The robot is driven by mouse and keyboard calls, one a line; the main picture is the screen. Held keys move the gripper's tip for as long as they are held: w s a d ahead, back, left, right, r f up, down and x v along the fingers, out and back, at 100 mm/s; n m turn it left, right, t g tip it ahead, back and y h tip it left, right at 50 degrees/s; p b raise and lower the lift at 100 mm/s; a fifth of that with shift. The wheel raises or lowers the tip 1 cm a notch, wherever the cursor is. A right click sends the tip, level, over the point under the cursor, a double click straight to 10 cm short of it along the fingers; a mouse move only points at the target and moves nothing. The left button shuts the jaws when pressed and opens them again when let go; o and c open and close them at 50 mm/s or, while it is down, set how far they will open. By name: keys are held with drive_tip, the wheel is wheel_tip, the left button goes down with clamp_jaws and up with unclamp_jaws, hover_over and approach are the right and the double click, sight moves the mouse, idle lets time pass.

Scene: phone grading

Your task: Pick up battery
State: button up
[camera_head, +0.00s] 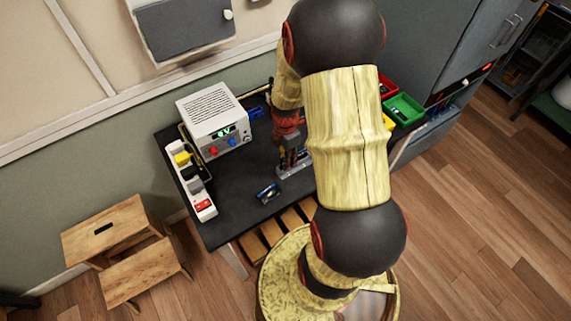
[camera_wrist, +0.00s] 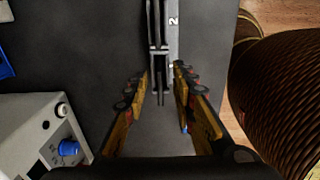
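My gripper (camera_wrist: 161,88) points down at the dark table, its two orange-brown fingers apart. Between and just beyond the fingertips in the wrist view is a narrow dark slotted holder (camera_wrist: 157,30) beside a grey strip marked "2". I cannot tell whether the fingers touch it. In the head view my gripper (camera_head: 290,138) is above a grey holder (camera_head: 294,165), partly hidden by my arm. A small dark item with blue and light parts (camera_head: 268,193) lies near the table's front edge. No battery can be clearly identified, and my arm hides part of the table.
A white power supply (camera_head: 213,115) with a lit green display stands at the back left. A power strip (camera_head: 193,178) with plugs runs along the left edge. Green (camera_head: 403,109) and red bins (camera_head: 388,88) stand right. Bare table (camera_head: 232,205) shows at front left.

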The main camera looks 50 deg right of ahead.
drive_tip(key=shift+r, duration=0.1)
clamp_jaws()
idle(0.5)
